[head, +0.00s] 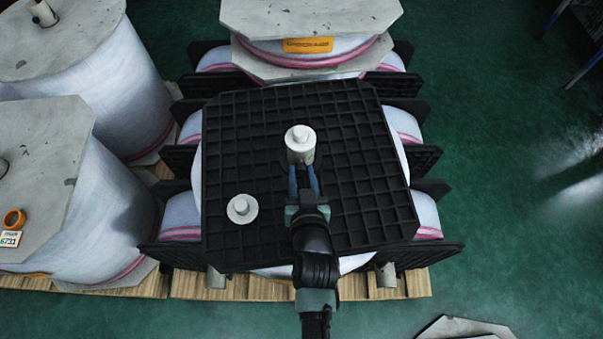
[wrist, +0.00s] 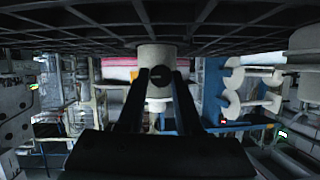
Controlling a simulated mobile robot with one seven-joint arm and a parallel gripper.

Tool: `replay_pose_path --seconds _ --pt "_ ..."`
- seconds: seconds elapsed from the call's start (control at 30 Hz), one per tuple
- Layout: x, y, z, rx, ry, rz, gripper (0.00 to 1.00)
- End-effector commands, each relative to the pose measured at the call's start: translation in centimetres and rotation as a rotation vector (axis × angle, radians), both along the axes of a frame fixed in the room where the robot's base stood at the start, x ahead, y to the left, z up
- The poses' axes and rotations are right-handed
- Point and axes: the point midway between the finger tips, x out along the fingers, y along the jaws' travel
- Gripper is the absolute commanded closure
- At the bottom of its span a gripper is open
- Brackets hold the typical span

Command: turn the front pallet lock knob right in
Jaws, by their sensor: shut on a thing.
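In the wrist view, the knob's pale cylinder (wrist: 158,55) shows between the dark fingers of my gripper (wrist: 161,75). A second pale knob (head: 242,209) sits lower, near the pallet's left edge, apart from my gripper. The pictures do not show which knob is the front one.
Wrapped film rolls (head: 180,215) with pink bands and black dividers lie under the pallet, on a wooden base (head: 240,289). Large rolls (head: 112,195) stand at left. A board-topped roll (head: 310,18) stands behind. Green floor (head: 500,170) is open at right.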

Motion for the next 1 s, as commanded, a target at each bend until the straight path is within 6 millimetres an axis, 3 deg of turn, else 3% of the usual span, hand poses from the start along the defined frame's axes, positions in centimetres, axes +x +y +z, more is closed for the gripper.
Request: replay_pose_path --seconds 0.47,0.5,0.63,1.0 --pt "0.0 -0.05 -0.02 0.09 -0.001 0.002 1.0" --pt "0.0 -0.05 -0.02 0.09 -0.001 0.002 0.62" --pt "0.0 -0.05 -0.02 0.089 -0.001 0.002 0.39" --pt "-0.28 -0.11 0.04 0.087 0.0 0.001 0.36"
